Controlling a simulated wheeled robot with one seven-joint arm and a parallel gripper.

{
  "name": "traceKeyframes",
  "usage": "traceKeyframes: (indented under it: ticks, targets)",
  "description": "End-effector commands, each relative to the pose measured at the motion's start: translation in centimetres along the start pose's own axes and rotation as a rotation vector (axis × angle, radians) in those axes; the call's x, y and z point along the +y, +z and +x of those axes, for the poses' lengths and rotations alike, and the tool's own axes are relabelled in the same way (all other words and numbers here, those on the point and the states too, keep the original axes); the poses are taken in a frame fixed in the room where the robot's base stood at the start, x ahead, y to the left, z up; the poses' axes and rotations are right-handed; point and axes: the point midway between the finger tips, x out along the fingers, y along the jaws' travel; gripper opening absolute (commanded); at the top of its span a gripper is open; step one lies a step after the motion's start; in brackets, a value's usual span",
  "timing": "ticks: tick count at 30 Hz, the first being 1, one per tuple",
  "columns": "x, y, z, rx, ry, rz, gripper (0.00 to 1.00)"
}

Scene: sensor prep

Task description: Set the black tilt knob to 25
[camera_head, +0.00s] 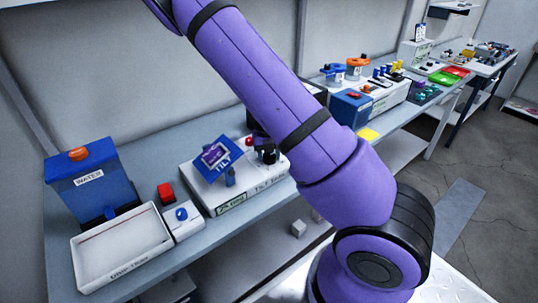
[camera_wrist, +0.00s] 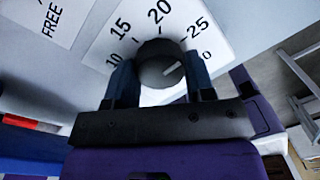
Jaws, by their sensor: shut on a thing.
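The black tilt knob (camera_wrist: 155,72) sits on a white dial plate (camera_wrist: 104,45) in the wrist view. The numbers 10, 15, 20 and 25 show around it, and a further number ending in 0 is partly hidden at the right. The knob's white pointer line slants up and right, toward the partly hidden number, below 25. My gripper (camera_wrist: 160,62) is shut on the knob, with one blue finger on each side.
A FREE label (camera_wrist: 50,20) lies left of the dial. A red button box (camera_head: 166,193), a blue-knobbed box (camera_head: 182,220), a white tray (camera_head: 85,262) and a blue WATER box (camera_head: 64,187) stand left of the base. A blue box (camera_head: 350,108) stands to the right.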

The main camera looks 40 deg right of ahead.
Motion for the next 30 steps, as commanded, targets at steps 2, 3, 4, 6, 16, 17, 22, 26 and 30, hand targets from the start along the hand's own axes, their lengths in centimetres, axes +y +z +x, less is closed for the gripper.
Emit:
traceKeyframes:
  ticks: [2,3,4,6,16,17,22,26,30]
  targets:
    - [0.0,0.0,0.0,-0.001,0.0,0.0,0.26]
    - [0.0,0.0,0.0,-0.001,0.0,0.0,0.26]
    - [0.0,0.0,0.0,-0.001,0.0,0.0,0.26]
    - [0.0,0.0,0.0,-0.001,0.0,-0.001,0.26]
    - [0.0,0.0,0.0,0.0,0.0,-0.001,0.75]
    - [0.0,0.0,0.0,0.0,0.0,-0.001,0.75]
    - [0.0,0.0,-0.3,-0.001,0.0,-0.002,0.75]
    - [0.1,0.1,-1.7,-0.002,0.002,-0.003,0.75]
    - [0.1,0.1,-4.2,-0.003,0.002,-0.004,0.75]
